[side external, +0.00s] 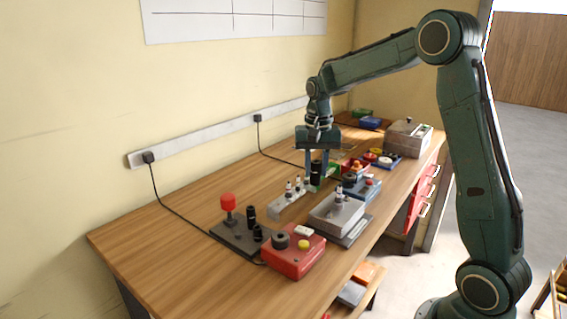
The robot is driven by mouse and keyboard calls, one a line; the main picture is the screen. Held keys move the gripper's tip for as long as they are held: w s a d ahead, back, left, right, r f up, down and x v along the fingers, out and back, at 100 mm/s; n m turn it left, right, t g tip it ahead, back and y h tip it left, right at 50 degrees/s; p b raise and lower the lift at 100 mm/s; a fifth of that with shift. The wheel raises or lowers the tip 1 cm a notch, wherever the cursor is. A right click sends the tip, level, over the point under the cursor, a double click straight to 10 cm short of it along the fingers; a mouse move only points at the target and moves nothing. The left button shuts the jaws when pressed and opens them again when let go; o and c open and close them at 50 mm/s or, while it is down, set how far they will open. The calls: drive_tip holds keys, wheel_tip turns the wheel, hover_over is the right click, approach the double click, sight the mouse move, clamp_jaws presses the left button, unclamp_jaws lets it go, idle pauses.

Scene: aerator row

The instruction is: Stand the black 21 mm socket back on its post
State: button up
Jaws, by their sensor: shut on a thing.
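My gripper (318,168) points down over the middle of the bench and is shut on a black socket (316,174). The socket looks upright between the fingers. A pale grey rail (279,209) with several short upright posts or fittings (289,187) runs along the bench, just left of and below the gripper. The socket is at the rail's far end. I cannot tell whether it touches a post there, and the fingers partly hide that spot.
A dark plate (232,238) with a red knob (228,201) and black cylinders (251,214) stands front left. A red box (291,262) and a grey box (336,215) stand nearby. Small trays and a lidded box (408,138) fill the back right. The bench's front left is clear.

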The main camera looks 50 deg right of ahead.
drive_tip(key=w+a+f+n, duration=0.2)
drive_tip(key=w+a, duration=0.3)
drive_tip(key=a, duration=0.4)
drive_tip(key=w+a+f+n, duration=0.2)
drive_tip(key=w+a, duration=0.4)
drive_tip(key=a, duration=0.4)
drive_tip(key=shift+n, duration=0.3)
drive_tip(key=shift+d, duration=0.1)
drive_tip(key=shift+f, duration=2.55)
drive_tip(key=shift+f, duration=1.25)
drive_tip(key=o, duration=1)
drive_tip(key=shift+o, duration=0.2)
